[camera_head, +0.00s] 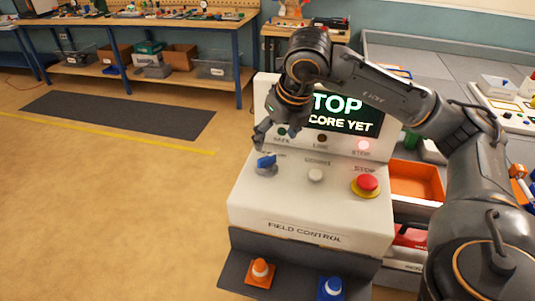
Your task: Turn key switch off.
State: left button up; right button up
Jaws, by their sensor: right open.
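The key switch (266,162) has a blue handle and sits at the left of the white field control console's (310,205) sloped top. Its label is partly hidden. My right gripper (262,133) is open and hangs just above and behind the key switch, apart from it as far as I can tell. My right arm crosses in from the right and covers part of the console's screen (352,125), which reads "TOP" and "CORE YET". My left gripper is not in view.
A white button (316,175) and a red stop button (367,184) sit right of the key switch. An orange bin (415,181) is at the right.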

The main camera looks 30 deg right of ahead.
aim_at(268, 158)
jog(key=p+x, duration=0.1)
jog(key=x, duration=0.8)
jog(key=shift+f, duration=0.15)
jog(key=c, duration=1.2)
